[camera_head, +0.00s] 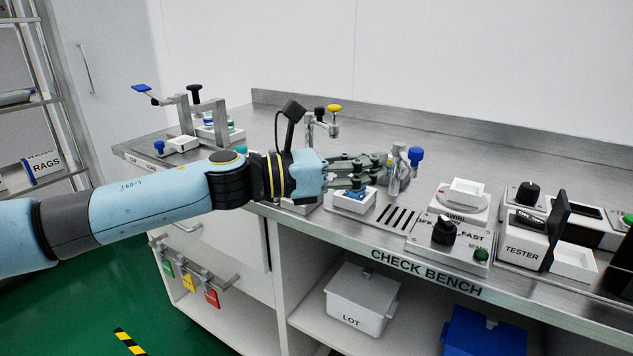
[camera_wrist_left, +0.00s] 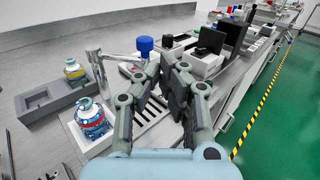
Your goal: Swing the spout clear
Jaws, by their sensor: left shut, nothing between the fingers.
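A metal spout (camera_head: 397,172) with a blue knob (camera_head: 415,156) stands on the check bench by the drain slots. In the left wrist view the spout (camera_wrist_left: 98,68) has an upright post and a bar running right, to near the blue knob (camera_wrist_left: 144,45). My left gripper (camera_head: 384,166) reaches in from the left, shut and empty, its fingertips close to the spout. In the left wrist view my left gripper (camera_wrist_left: 166,66) is just right of the blue knob; I cannot tell whether they touch. My right gripper is not in view.
A labelled bottle (camera_wrist_left: 90,118) sits on a white tray (camera_head: 355,205) below the spout. Another bottle (camera_wrist_left: 75,72) stands in a grey holder. A swirl unit (camera_head: 445,232) and a tester (camera_head: 522,250) stand to the right. A yellow-knobbed fixture (camera_head: 334,108) stands behind.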

